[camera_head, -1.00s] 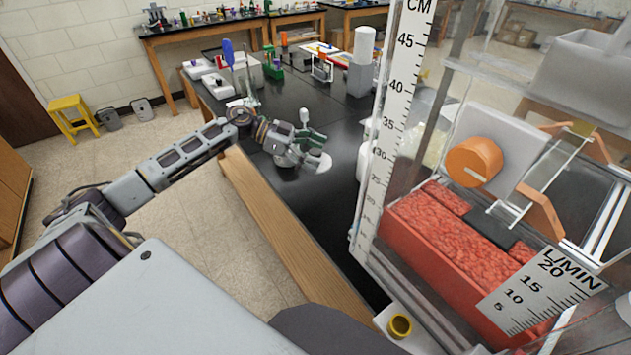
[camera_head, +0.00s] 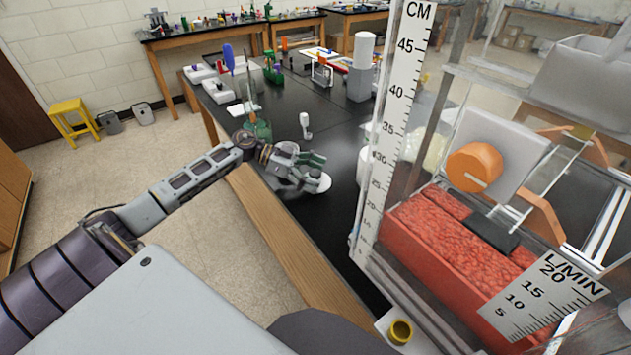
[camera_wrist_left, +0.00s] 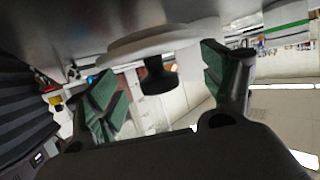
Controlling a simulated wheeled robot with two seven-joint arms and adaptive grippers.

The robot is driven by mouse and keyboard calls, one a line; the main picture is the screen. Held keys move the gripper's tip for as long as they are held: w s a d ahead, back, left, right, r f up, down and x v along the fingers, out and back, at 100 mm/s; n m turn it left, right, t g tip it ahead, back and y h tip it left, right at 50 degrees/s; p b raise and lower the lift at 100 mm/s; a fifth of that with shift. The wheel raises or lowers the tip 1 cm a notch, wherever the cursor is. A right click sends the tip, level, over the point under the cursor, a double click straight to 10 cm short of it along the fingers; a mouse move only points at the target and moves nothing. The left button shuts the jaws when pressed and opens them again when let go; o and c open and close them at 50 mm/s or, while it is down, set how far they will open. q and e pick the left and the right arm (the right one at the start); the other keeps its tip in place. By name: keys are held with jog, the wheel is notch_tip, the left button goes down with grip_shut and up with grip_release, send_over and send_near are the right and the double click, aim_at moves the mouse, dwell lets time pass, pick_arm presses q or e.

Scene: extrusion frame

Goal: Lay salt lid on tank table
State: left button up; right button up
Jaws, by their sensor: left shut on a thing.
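The salt lid (camera_head: 319,184) is a white disc in the head view, low over the black top of the tank table (camera_head: 330,235). My left gripper (camera_head: 316,171) is shut on it from the left. In the left wrist view the lid (camera_wrist_left: 135,47) shows a dark knob (camera_wrist_left: 157,80) between the green finger pads (camera_wrist_left: 160,85). The dark table surface lies close behind the disc; I cannot tell whether they touch. My right gripper is not in view.
The clear tank (camera_head: 440,150) with a CM scale and red filling stands at the right. A white-topped item (camera_head: 305,122) and a green flask (camera_head: 257,128) stand behind my gripper. The black table is clear between gripper and tank's near side.

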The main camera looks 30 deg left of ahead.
pick_arm(q)
notch_tip(320, 180, down, 2)
jog(key=shift+f, duration=0.55)
jog(key=o, duration=0.7)
jog(key=shift+c, duration=0.2)
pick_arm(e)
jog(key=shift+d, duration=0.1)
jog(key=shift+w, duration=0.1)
